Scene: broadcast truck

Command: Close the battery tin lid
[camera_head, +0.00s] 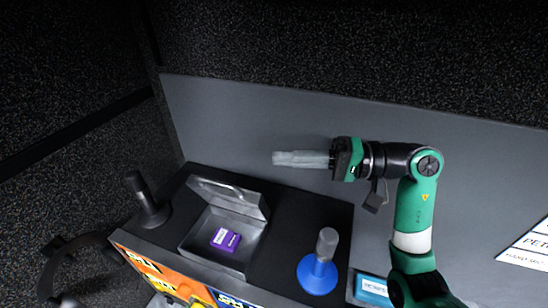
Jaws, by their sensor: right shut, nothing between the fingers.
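The battery tin (207,245) is a grey open box on the dark counter at lower middle-left. Its lid (228,197) stands raised along the back edge, so the tin is open. A purple box (225,239) lies inside it. My right gripper (276,158) is shut and empty, pointing left in front of the grey panel. In the picture it is above and to the right of the lid, apart from it. My left gripper is not in view.
A black-handled object (147,202) stands left of the tin. A blue-based object with a grey handle (319,268) stands to its right. A blue-and-white box (372,289) lies near my right arm. The grey panel (240,115) rises behind the counter.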

